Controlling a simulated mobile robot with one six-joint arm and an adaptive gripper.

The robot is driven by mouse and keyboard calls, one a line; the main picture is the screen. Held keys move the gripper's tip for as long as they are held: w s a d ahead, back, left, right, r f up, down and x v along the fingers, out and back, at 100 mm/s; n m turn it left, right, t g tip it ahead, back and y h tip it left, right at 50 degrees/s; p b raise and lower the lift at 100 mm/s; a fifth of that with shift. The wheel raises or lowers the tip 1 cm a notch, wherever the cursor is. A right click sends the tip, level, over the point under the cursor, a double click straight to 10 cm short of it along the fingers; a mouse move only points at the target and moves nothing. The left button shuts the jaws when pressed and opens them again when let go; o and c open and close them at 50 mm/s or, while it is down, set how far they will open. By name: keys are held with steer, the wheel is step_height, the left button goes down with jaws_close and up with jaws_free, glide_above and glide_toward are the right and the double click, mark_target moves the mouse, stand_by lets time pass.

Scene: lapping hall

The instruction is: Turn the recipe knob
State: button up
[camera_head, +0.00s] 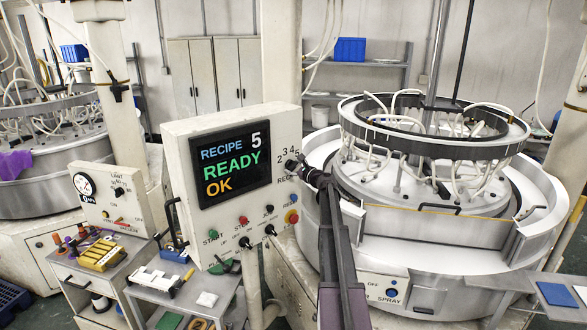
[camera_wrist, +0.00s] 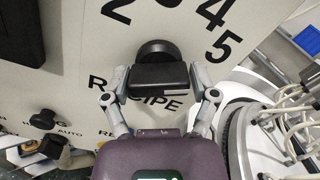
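The recipe knob (camera_wrist: 156,51) is black, with a round base and a wide bar-shaped front. It sits on the pale control panel above the word RECIPE, with the digits 2, 4 and 5 around it. In the head view the knob (camera_head: 291,165) is small and partly hidden by my gripper (camera_head: 311,176). In the wrist view my gripper (camera_wrist: 159,80) has its fingers spread, one on each side of the bar. The fingertips look level with its ends; whether they press on it I cannot tell. The display (camera_head: 231,164) reads RECIPE 5, READY, OK.
Several small buttons and switches lie below the display, including a red button (camera_head: 292,217) near my arm. The round lapping machine (camera_head: 430,220) stands close on the right. A grey cart (camera_head: 180,295) with tools stands at lower left.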

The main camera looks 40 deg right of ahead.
steer(key=shift+o, duration=0.6)
steer(key=shift+s, duration=0.15)
steer(key=s+d, duration=0.1)
steer(key=s, duration=1)
steer(key=shift+s, duration=0.4)
steer(key=shift+f, duration=0.1)
